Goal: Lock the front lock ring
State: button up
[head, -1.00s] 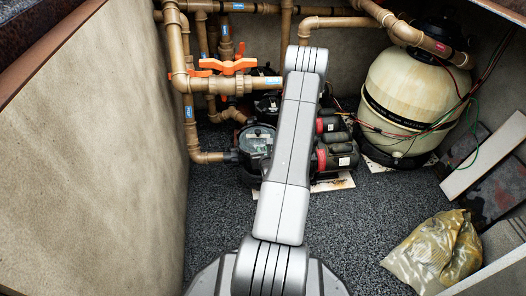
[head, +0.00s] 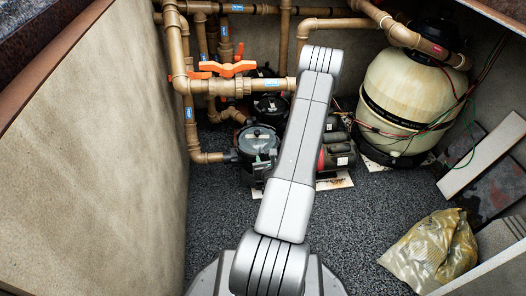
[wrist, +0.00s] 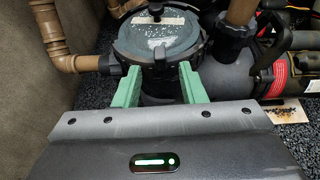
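The front pump's round lid (wrist: 160,38) lies at the top middle of the wrist view, with pale specks on it. The dark front lock ring (wrist: 124,51) surrounds it. In the head view the front pump's lid and ring (head: 259,138) show left of my arm. My gripper (wrist: 159,68) has two green fingers, well apart, pointing at the near side of the ring. The wrist view does not settle whether the fingers touch it. Nothing is clearly clamped between them. In the head view my arm hides most of the gripper.
A brown pipe (wrist: 57,38) enters the front pump from the left. A second pump (head: 270,104) stands behind it. The orange valve handle (head: 224,68) is above and behind. A tank (head: 414,95) stands at the right. Gravel floor (head: 215,215) is clear in front.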

jog(key=p+v, duration=0.1)
jog(key=v, duration=0.5)
jog(key=shift+f, duration=0.1)
